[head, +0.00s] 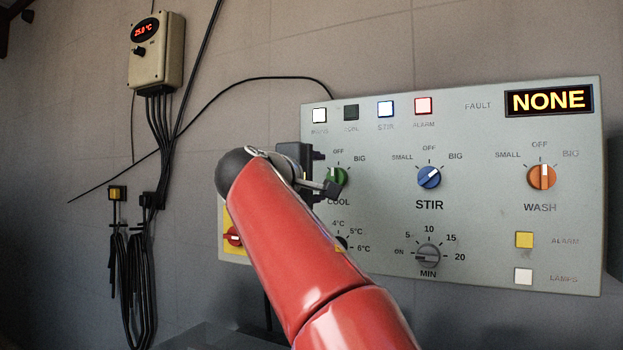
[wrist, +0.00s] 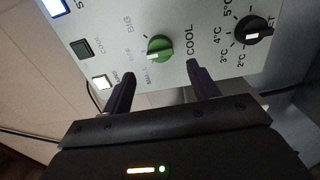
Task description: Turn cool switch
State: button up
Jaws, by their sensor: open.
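The green COOL switch (head: 341,176) is a round knob on the left of the grey control panel (head: 480,235). The arm and gripper partly hide it in the head view. In the wrist view the green knob (wrist: 159,48) shows whole, its white mark pointing left, away from the word COOL. My gripper (head: 318,176) is open and faces the panel at the knob. In the wrist view its two dark fingertips (wrist: 157,72) are spread, one to each side of the knob and a little below it in the picture. The fingers do not appear to touch the knob.
A blue STIR knob (head: 429,178) and an orange WASH knob (head: 541,177) are to the right. A black temperature knob (wrist: 252,30) is beside COOL. A red rotary switch (head: 233,237) on yellow stands left of the panel. The fault display (head: 549,101) reads NONE.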

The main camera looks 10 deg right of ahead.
aim_at(332, 178)
jog(key=p+x, duration=0.1)
jog(key=x, duration=0.6)
jog(key=shift+d+p, duration=0.2)
jog(key=shift+p, duration=0.2)
jog(key=shift+s, duration=0.1)
jog(key=c, duration=1)
jog(key=shift+o, duration=0.2)
jog(key=m+b, duration=0.1)
jog(key=m, duration=0.4)
jog(key=shift+f, duration=0.1)
jog(key=shift+m+b, duration=0.6)
jog(key=shift+m, duration=1.8)
